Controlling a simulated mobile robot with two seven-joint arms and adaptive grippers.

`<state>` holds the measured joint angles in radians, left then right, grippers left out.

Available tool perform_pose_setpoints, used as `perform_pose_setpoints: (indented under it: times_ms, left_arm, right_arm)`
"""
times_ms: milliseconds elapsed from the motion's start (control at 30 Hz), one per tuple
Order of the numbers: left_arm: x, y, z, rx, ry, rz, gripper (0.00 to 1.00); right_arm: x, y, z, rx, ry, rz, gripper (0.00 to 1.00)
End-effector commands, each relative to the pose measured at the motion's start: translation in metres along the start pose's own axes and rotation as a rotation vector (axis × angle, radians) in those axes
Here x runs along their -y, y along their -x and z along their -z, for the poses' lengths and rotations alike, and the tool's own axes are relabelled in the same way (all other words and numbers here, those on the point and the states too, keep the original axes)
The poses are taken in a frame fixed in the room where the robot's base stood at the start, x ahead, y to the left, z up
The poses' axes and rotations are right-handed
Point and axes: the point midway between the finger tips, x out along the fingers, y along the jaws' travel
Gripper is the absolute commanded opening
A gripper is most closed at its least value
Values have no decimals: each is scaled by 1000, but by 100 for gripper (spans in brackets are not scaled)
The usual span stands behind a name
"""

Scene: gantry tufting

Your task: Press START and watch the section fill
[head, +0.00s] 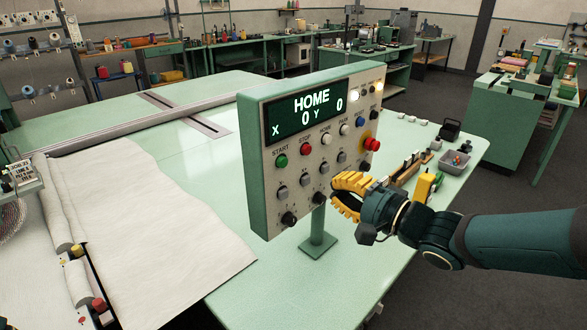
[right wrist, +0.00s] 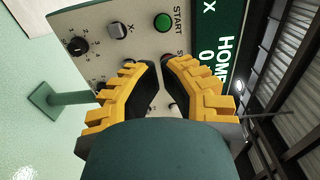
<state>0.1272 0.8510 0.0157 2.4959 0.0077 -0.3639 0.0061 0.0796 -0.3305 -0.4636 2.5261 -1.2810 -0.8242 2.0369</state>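The control panel (head: 263,180) stands on a post on the green table. Its display (head: 308,110) reads HOME, X 0, Y 0. The green START button (head: 281,161) is at the panel's left and is uncovered; it also shows in the right wrist view (right wrist: 162,22). The red STOP button (head: 306,149) is right of it. My right gripper (head: 338,192) is in front of the panel's lower right part, apart from START. Its yellow fingers are empty and their tips nearly meet in the right wrist view (right wrist: 159,66). The white fabric (head: 150,230) lies left of the panel. My left gripper is out of view.
A red emergency knob (head: 371,144) sticks out at the panel's right edge. Dark knobs (head: 289,218) line its bottom. A grey bin (head: 455,162) and small tools lie on the table behind my right gripper. The table front below the panel is clear.

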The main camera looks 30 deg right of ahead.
Motion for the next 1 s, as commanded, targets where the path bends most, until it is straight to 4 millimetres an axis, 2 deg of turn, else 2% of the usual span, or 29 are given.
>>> perform_pose_setpoints:
  times_ms: [300,500,733,1000]
  left_arm:
    - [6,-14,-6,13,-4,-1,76]
    - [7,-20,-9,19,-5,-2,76]
    - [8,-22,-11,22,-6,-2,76]
    - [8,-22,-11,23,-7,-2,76]
  right_arm:
    - [-3,-63,-1,3,0,-2,0]
    - [-2,-97,0,2,0,-1,0]
    - [-1,-119,0,0,0,-1,0]
    - [0,-122,0,-1,0,0,0]
